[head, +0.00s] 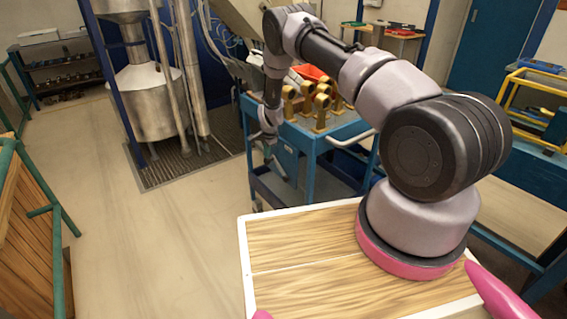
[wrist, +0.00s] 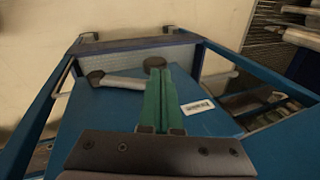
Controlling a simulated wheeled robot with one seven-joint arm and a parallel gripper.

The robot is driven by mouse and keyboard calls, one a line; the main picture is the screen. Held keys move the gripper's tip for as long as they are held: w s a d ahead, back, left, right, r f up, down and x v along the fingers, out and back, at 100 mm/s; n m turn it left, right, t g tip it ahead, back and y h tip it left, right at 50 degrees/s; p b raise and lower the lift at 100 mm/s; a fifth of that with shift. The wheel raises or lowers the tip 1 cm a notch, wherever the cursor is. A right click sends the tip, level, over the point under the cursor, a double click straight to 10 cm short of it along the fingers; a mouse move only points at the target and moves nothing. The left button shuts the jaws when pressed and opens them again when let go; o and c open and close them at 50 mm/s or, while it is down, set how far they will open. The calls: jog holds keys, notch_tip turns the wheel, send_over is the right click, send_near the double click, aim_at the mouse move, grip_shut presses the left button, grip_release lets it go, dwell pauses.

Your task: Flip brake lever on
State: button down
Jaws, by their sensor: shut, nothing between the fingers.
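In the wrist view, a pale grey lever (wrist: 122,83) lies across a blue panel (wrist: 110,112), with a dark round knob (wrist: 96,78) at its left end. Its right end runs behind my fingers. A second dark knob (wrist: 154,61) shows just past my fingertips. My gripper (wrist: 156,70) has two green fingers pressed together, with nothing between them. The fingers overlap the lever's right end in the picture; I cannot tell whether they touch it. In the head view, my gripper (head: 272,157) hangs low at the left side of the blue trolley, small and partly unclear.
The blue trolley (head: 322,132) carries brass meter parts (head: 318,100) and a red bin (head: 312,73). A white label (wrist: 197,106) is on the panel. A metal tank (head: 145,100) stands at the back left. The floor (head: 130,215) left of the trolley is clear.

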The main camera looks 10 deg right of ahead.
jog(key=shift+w+a+f, duration=0.3)
jog(key=shift+w+f, duration=0.2)
jog(key=shift+w, duration=0.05)
jog(key=shift+f, duration=0.15)
jog(key=shift+r, duration=0.45)
notch_tip(320, 180, up, 13)
jog(key=w+a, duration=0.1)
jog(key=a, duration=0.1)
jog(key=shift+f, duration=0.15)
jog(key=shift+w, duration=0.1)
